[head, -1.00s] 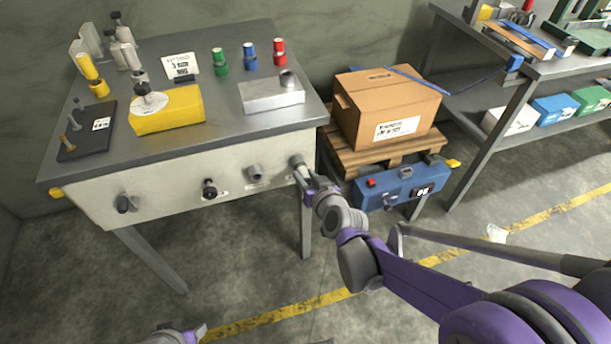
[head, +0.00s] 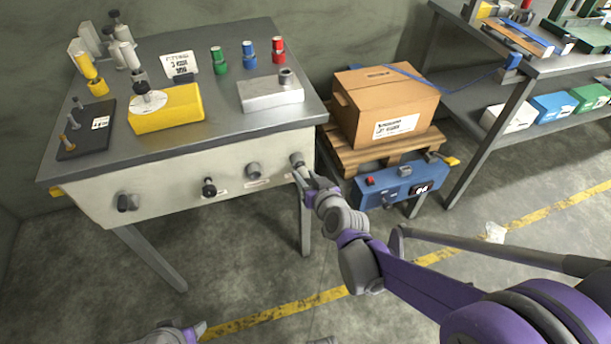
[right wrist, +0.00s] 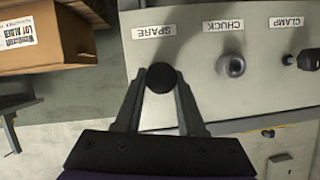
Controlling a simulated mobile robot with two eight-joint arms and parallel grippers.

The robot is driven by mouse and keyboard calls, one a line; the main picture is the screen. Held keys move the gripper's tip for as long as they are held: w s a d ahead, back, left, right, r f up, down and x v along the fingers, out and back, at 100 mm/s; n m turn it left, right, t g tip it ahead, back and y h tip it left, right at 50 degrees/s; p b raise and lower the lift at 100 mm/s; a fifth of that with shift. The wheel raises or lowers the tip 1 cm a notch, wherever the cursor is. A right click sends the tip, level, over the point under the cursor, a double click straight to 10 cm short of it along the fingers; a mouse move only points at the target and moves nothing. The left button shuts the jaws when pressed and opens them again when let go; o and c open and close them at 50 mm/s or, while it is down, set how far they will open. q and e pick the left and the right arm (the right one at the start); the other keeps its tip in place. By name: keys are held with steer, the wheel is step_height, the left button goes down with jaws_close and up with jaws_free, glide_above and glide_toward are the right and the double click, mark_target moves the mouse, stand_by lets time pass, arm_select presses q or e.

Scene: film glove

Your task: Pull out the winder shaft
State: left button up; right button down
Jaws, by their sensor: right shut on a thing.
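The bench front panel (head: 180,186) carries a row of fittings. My right gripper (right wrist: 160,84) is shut on the dark round end of the spare fitting (right wrist: 161,77), below the SPARE label in the right wrist view. In the head view this fitting (head: 298,160) is at the panel's right end, with my right gripper (head: 303,172) at it. The grey chuck fitting (right wrist: 231,65) is beside it, then the black clamp knob (right wrist: 310,60). A dark lever knob (head: 128,202) is at the panel's left; its label is unreadable. I cannot tell which is the winder shaft.
The bench top (head: 215,133) holds a yellow block (head: 165,110), a grey metal block (head: 262,96) and coloured cylinders. A cardboard box (head: 385,100) on a pallet and a blue unit (head: 385,187) stand right of the bench. The floor in front is open.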

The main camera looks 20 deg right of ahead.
steer(key=shift+s, duration=0.15)
steer(key=shift+s+p, duration=0.35)
steer(key=shift+s, duration=1.8)
steer(key=shift+s, duration=0.1)
steer(key=s, duration=0.2)
steer(key=shift+s+d, duration=0.1)
steer(key=shift+s, duration=0.3)
